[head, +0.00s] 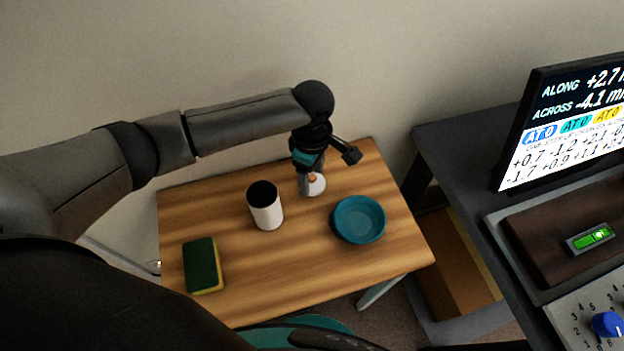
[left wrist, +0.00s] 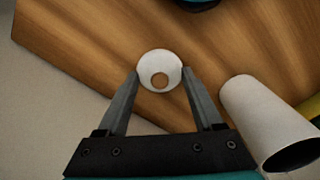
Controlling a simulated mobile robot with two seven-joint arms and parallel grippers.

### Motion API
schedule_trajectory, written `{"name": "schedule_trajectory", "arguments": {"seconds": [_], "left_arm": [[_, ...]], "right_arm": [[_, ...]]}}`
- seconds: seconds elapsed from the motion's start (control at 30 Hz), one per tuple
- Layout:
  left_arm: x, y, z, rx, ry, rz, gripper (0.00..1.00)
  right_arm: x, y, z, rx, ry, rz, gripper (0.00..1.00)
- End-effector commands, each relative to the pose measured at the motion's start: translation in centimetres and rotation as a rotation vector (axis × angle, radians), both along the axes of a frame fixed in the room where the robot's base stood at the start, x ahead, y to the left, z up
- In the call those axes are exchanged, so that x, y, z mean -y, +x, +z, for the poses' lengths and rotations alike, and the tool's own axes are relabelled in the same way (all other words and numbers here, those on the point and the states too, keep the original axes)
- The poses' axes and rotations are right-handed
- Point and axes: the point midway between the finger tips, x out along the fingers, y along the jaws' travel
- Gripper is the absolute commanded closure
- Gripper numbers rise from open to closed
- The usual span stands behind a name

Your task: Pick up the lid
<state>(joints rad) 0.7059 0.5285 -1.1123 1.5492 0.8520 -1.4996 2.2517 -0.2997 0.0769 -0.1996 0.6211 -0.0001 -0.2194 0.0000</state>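The lid is a small white disc (head: 318,187) with a brownish round knob or centre, lying near the back edge of the wooden table. It also shows in the left wrist view (left wrist: 148,62). My left gripper (head: 311,181) points down over the lid and partly hides it in the head view. In the left wrist view the gripper (left wrist: 160,73) is open, one fingertip at each side of the lid. I cannot tell whether the fingertips touch it. A white cup (head: 267,212) with a dark open top stands upright nearby, left of the lid. My right gripper is not in view.
A teal bowl (head: 358,220) sits right of the cup on the wooden table (head: 290,285). A green and yellow sponge (head: 202,265) lies at the front left. A dark desk (head: 455,145) with a monitor (head: 570,125) stands to the right. The table's front middle is clear.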

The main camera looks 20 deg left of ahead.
Motion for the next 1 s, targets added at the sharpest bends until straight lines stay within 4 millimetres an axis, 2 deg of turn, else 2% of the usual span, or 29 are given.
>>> {"name": "schedule_trajectory", "arguments": {"seconds": [0.07, 0.53, 0.93, 0.97, 1.0], "left_arm": [[0.02, 0.00, 0.00, 0.000, 0.000, 0.000, 0.42], [-0.01, -0.08, -0.10, -0.002, 0.000, 0.000, 0.94], [-0.02, -0.17, -0.04, -0.004, 0.002, 0.000, 0.96], [-0.02, -0.17, 0.13, -0.004, 0.002, 0.000, 1.00], [-0.02, -0.17, 0.48, -0.004, 0.001, 0.000, 1.00]], "right_arm": [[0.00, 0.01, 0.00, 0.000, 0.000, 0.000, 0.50], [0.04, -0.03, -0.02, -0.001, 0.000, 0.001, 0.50], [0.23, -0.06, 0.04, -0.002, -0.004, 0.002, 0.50], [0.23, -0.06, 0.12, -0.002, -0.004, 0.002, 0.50], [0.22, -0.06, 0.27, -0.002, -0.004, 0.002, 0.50]]}}
